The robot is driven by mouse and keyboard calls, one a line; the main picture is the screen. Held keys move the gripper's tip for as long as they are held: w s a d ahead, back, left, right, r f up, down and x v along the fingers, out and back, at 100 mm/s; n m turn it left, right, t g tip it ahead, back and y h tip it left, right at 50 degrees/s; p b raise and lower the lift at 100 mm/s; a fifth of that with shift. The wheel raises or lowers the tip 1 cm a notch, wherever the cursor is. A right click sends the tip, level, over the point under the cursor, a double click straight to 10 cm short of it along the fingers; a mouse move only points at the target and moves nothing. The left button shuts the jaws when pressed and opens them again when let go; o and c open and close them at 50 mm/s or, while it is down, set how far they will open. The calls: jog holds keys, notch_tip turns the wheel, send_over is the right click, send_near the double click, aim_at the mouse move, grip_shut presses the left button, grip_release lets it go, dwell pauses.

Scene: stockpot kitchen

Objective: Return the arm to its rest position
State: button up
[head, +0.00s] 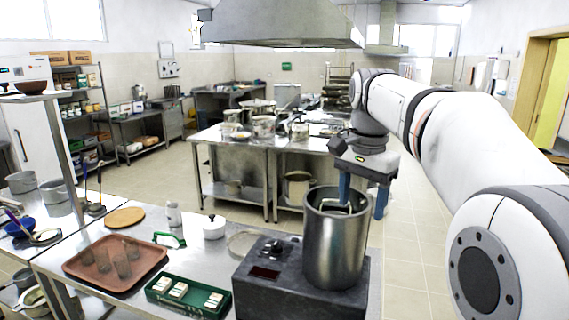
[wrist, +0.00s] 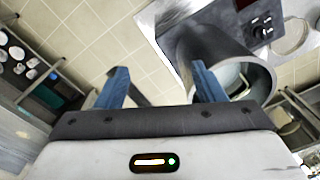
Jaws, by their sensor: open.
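My gripper (head: 363,195) is open at the stockpot's far right rim in the head view, one blue finger appearing at the pot's mouth and the other outside to the right. It also shows in the wrist view (wrist: 160,88), with nothing between its fingers. The tall steel stockpot (head: 335,245) stands upright on the dark cooker at the right end of the counter. In the wrist view the pot (wrist: 262,80) lies beside and partly behind the right finger. Whether finger and pot touch, I cannot tell. My white arm reaches in from the right.
The dark cooker (head: 262,285) sits on the steel counter (head: 95,285). Left of it are a green tray (head: 188,297) of small blocks, a brown tray (head: 85,277) with glasses, a white lidded jar (head: 213,228) and a round board (head: 124,218). A steel hood (head: 285,25) hangs above the back table.

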jog(key=s+f+n+t+b, duration=0.3)
jog(key=s+f+n, duration=0.6)
jog(key=s+f, duration=1.1)
jog(key=shift+f, duration=0.65)
jog(key=shift+d, duration=0.1)
